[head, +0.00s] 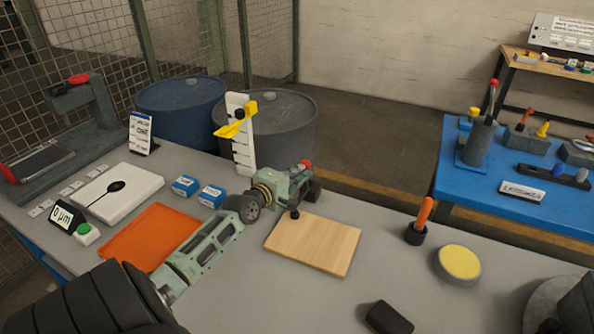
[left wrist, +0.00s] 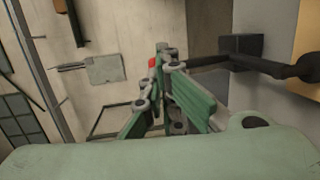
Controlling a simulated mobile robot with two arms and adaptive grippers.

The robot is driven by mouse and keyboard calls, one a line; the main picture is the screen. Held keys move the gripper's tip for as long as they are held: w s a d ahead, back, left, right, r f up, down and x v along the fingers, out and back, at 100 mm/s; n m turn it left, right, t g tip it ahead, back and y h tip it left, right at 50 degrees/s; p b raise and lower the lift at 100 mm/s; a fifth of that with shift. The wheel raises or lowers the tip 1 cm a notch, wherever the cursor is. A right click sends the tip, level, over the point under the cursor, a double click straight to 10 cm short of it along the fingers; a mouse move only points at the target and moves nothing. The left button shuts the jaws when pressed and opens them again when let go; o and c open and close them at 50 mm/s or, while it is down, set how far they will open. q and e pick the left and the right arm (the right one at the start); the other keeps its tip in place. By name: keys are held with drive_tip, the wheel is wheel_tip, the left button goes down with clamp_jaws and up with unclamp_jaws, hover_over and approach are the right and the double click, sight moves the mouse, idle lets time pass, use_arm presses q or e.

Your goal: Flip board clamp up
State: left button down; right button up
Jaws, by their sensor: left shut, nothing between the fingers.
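The board clamp (head: 314,191) is a dark block at the far edge of the wooden board (head: 318,247). In the left wrist view the clamp (left wrist: 245,50) has a black bar reaching right toward the tan board (left wrist: 308,50). Its dark foot (head: 294,214) is over the board's far left part, so the bar looks lowered. My left gripper (head: 302,171) is shut and empty beside the clamp, partly hiding it. A red tip (head: 306,163) shows at its fingertips. The fingers (left wrist: 160,62) are together in the left wrist view; contact with the clamp cannot be told.
An orange tray (head: 150,240) and blue boxes (head: 212,195) lie left of the board. A white stand with a yellow piece (head: 240,125) rises behind my arm. An orange-handled tool (head: 423,215) and a yellow-topped round pad (head: 458,264) are on the right.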

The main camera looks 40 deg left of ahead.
use_arm(q)
drive_tip(key=shift+w+a+r+g+p, duration=0.15)
drive_tip(key=shift+w+r+g+p, duration=0.5)
drive_tip(key=shift+p, duration=0.3)
use_arm(e)
wheel_tip(320, 180, up, 6)
drive_tip(key=p, duration=0.4)
use_arm(q)
drive_tip(key=w+a+b, duration=0.2)
drive_tip(key=w, duration=0.3)
drive_tip(key=w+a+g+b, duration=0.1)
drive_tip(key=w+b, duration=0.2)
drive_tip(key=w, duration=0.3)
drive_tip(key=shift+w+a+h+b, duration=0.25)
drive_tip(key=shift+a+h+b, duration=0.05)
drive_tip(key=shift+a, duration=0.05)
use_arm(e)
drive_tip(key=shift+w+a+f, duration=0.1)
drive_tip(key=shift+w+f, duration=0.1)
drive_tip(key=shift+f, duration=1.1)
drive_tip(key=shift+w+f, duration=0.2)
drive_tip(key=shift+f, duration=1.1)
use_arm(q)
drive_tip(key=shift+w+a+f+b, duration=0.1)
drive_tip(key=shift+w+a+b, duration=0.1)
drive_tip(key=shift+w+b, duration=0.25)
use_arm(e)
drive_tip(key=shift+f, duration=0.5)
